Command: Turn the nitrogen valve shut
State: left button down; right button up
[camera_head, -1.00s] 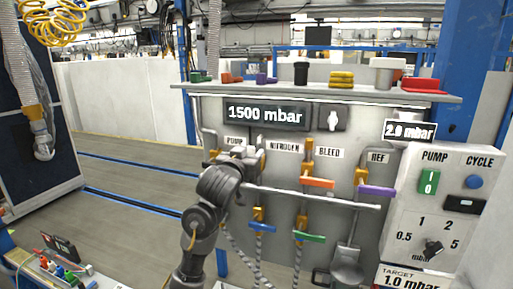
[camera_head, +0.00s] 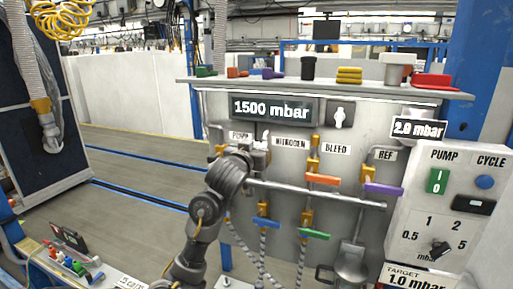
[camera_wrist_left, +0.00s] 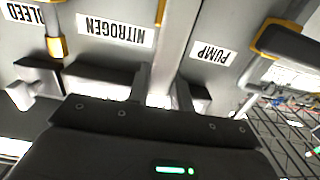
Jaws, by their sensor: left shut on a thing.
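The nitrogen valve stands between the PUMP label and the NITROGEN label (camera_head: 291,143) on the grey panel. My left gripper (camera_head: 262,150) is at this valve and hides most of it in the head view. In the left wrist view, which is upside down, a pale upright bar (camera_wrist_left: 172,50) runs down between the dark fingers of my left gripper (camera_wrist_left: 168,92). I take it as part of the nitrogen valve; the gripper is shut on it. The handle's angle is hidden. My right gripper is not in view.
The orange bleed handle (camera_head: 322,179) and purple reference handle (camera_head: 383,189) lie close to the right. A grey horizontal pipe (camera_head: 320,193) crosses just below. Blue (camera_head: 262,222) and green (camera_head: 313,234) handles sit lower. The large display (camera_head: 272,109) reads 1500 mbar.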

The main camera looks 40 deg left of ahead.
pick_arm(q)
jog(key=shift+w+d+f+m+b, duration=0.15)
jog(key=shift+d+m+b, duration=0.1)
jog(key=shift+m+b, duration=0.4)
jog(key=d+f+m+b, duration=0.2)
jog(key=m+b, duration=0.1)
jog(key=m, duration=0.2)
jog(key=w+d+f+m+b, duration=0.1)
jog(key=d+f+m+b, duration=0.1)
jog(key=m, duration=0.3)
jog(key=w+d+f+m+b, duration=0.1)
jog(key=d+f+m+b, duration=0.1)
jog(key=m+b, duration=0.2)
jog(key=shift+m+b, duration=0.35)
jog(key=shift+m, duration=0.3)
jog(key=shift+f+m, duration=0.35)
jog(key=shift+m, duration=0.35)
